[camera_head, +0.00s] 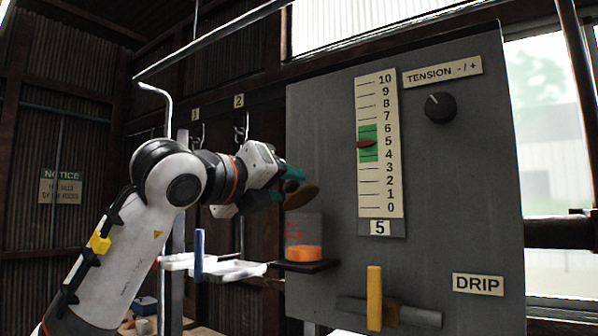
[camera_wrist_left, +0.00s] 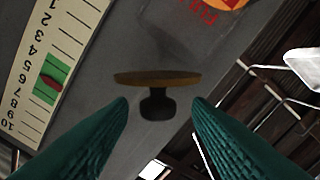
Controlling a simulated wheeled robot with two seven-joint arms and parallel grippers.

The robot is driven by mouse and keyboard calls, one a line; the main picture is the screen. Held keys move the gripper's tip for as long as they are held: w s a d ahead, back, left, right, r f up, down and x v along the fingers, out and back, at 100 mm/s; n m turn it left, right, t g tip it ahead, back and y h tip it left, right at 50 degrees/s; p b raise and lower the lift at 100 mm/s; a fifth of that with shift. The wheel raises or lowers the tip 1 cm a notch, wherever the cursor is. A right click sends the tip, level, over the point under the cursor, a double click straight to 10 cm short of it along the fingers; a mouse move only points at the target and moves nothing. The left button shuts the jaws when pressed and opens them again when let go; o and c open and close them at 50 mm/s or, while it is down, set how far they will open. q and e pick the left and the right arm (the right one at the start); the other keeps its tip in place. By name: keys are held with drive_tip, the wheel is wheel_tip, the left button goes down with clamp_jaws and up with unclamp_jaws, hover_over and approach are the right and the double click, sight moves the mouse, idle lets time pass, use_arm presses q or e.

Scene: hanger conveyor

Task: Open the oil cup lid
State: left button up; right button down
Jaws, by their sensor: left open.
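The oil cup (camera_head: 304,229) is a clear cup with orange oil, standing on a small dark shelf at the panel's left side. Its brown round lid (camera_head: 302,197) is tilted above the cup, apart from its rim at least in part. Any hinge is hidden. In the left wrist view the lid (camera_wrist_left: 157,77) shows edge-on, with its dark knob (camera_wrist_left: 157,104) towards me. My left gripper (camera_head: 294,186) is at the lid. Its green fingers (camera_wrist_left: 160,103) are open, one on each side of the knob, with gaps. My right gripper is not in view.
The grey panel (camera_head: 335,120) carries a tension scale (camera_head: 379,190), a black dial (camera_head: 440,107) and a DRIP label (camera_head: 478,284). A yellow handle (camera_head: 374,298) sticks up at its lower front. A blue handle (camera_head: 198,255) and white hangers (camera_head: 235,268) are left of the cup.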

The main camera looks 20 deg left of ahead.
sight(298, 203)
use_arm(q)
drive_tip(key=p+x, duration=0.1)
drive_tip(key=x, duration=0.2)
drive_tip(key=shift+w+d+r+p, duration=0.1)
drive_tip(key=shift+w+d+p, duration=0.15)
drive_tip(key=shift+w+p, duration=0.1)
drive_tip(key=shift+w, duration=0.35)
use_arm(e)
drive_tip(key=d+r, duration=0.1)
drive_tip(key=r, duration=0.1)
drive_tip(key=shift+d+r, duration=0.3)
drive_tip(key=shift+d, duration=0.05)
use_arm(q)
drive_tip(key=shift+d, duration=0.1)
drive_tip(key=shift+c, duration=0.3)
drive_tip(key=c, duration=0.9)
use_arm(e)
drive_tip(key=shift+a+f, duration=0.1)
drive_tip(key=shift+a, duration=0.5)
